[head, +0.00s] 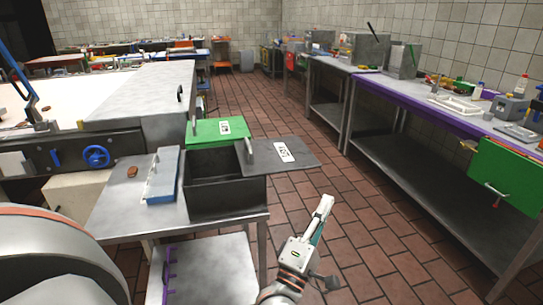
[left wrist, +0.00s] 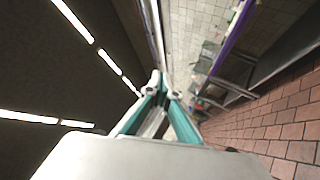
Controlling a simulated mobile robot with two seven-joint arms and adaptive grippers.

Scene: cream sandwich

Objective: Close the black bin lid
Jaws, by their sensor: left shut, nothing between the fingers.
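The black bin (head: 228,200) stands on a metal table, with its top open and its dark inside showing. Its black lid (head: 292,168), with a white label and a pale handle, sticks out flat to the right of the bin, over the floor. My left gripper (head: 326,204) is to the right of the bin and, in the picture, below the lid, apart from both. It points up and is shut and empty. Its fingers (left wrist: 160,84) also meet in the left wrist view, where neither bin nor lid shows. My right gripper is not in view.
A green lid (head: 207,134) with a label stands behind the black bin. A blue-grey tray (head: 161,176) and a small brown piece (head: 132,171) lie on the metal table (head: 120,212). A purple-edged workbench (head: 410,98) stands at the right. Tiled floor between is clear.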

